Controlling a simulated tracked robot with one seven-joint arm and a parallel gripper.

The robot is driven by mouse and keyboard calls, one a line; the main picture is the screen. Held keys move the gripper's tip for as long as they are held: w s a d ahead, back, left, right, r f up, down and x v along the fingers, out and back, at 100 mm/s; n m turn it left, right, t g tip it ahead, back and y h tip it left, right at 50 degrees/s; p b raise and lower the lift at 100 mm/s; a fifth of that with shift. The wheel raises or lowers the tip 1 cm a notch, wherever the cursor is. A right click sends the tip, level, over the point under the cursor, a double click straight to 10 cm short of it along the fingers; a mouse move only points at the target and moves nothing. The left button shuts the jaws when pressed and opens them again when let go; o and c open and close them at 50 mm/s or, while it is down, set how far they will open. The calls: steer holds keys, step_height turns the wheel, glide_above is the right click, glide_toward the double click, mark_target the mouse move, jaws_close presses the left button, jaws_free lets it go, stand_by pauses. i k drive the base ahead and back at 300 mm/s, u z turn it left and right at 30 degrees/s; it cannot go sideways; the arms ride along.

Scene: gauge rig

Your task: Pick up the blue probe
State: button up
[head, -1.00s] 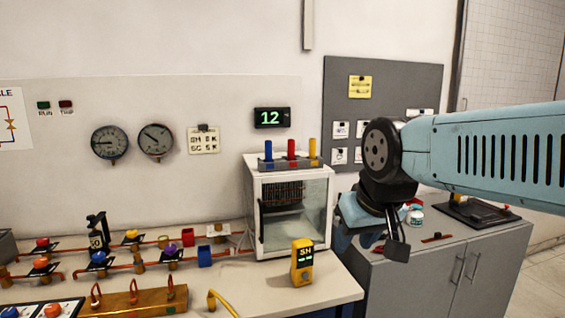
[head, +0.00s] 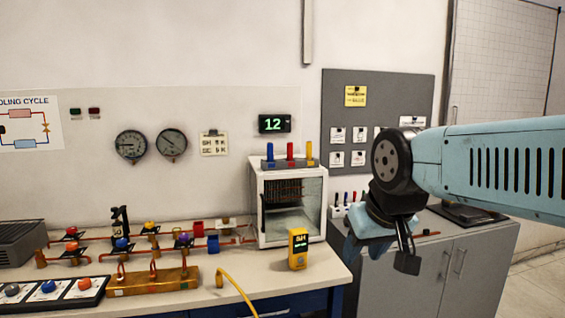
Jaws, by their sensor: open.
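The blue probe (head: 270,153) stands upright at the left of a row of three on top of the small glass-fronted white cabinet (head: 258,217). A red probe (head: 290,152) and a yellow probe (head: 309,153) stand to its right. Their lower ends are hidden in the holder. My gripper (head: 406,258) hangs at the right of the view, pointing down in front of the grey cupboard. It is open, well to the right of the blue probe and apart from it. One dark finger shows clearly.
A yellow handheld meter (head: 298,250) stands on the bench in front of the white cabinet. Pipework with coloured valve knobs (head: 122,243) fills the bench's left. A yellow hose (head: 236,287) hangs at its front. The grey cupboard (head: 475,260) stands right, with a black tray (head: 468,214) on it.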

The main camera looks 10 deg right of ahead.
mark_target(270, 146)
steer(key=u, duration=0.2)
steer(key=i, duration=0.9)
steer(key=z, duration=0.1)
